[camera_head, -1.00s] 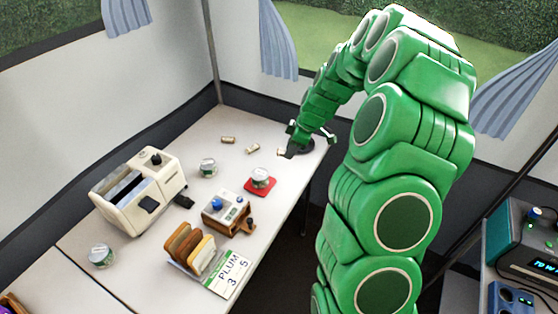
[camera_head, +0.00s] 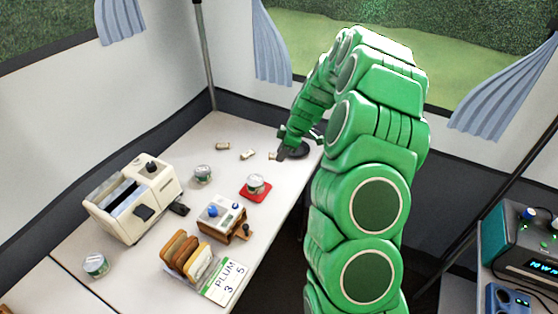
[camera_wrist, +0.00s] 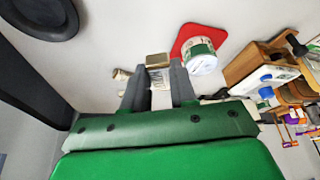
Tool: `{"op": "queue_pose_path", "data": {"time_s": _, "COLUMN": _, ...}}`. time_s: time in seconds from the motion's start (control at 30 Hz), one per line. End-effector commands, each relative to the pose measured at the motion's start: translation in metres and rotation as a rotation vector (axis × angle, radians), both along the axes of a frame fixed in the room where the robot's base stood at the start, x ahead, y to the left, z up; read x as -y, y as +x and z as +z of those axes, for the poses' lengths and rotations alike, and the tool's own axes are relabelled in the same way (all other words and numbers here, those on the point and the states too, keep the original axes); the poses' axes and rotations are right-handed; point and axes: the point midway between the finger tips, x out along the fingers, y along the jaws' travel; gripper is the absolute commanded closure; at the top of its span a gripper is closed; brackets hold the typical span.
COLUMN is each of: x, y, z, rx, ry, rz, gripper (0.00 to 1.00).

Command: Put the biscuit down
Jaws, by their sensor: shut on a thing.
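A small tan biscuit (camera_wrist: 157,61) sits between the two fingertips of my gripper (camera_wrist: 157,68) in the wrist view. The fingers are shut on it. In the head view the biscuit (camera_head: 273,155) shows as a small pale piece at the tip of my gripper (camera_head: 281,152), low over the far right part of the white table (camera_head: 225,172). I cannot tell whether the biscuit touches the tabletop. Parts of it are hidden by the fingers.
Two similar small pieces (camera_head: 222,146) (camera_head: 248,154) lie left of my gripper. A black round object (camera_head: 298,150) is close on its right. A can (camera_head: 256,184) stands on a red mat (camera_head: 250,196). A toaster (camera_head: 130,205) and wooden rack (camera_head: 186,254) stand nearer.

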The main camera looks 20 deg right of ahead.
Motion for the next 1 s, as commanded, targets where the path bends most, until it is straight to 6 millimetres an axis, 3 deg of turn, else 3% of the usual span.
{"op": "queue_pose_path", "data": {"time_s": 0.6, "x": 0.007, "y": 0.05, "z": -0.052, "rx": -0.003, "ry": 0.0, "rz": 0.001, "gripper": 1.0}}
{"op": "queue_pose_path", "data": {"time_s": 1.0, "x": 0.009, "y": 0.062, "z": -0.066, "rx": -0.002, "ry": 0.0, "rz": 0.002, "gripper": 1.0}}
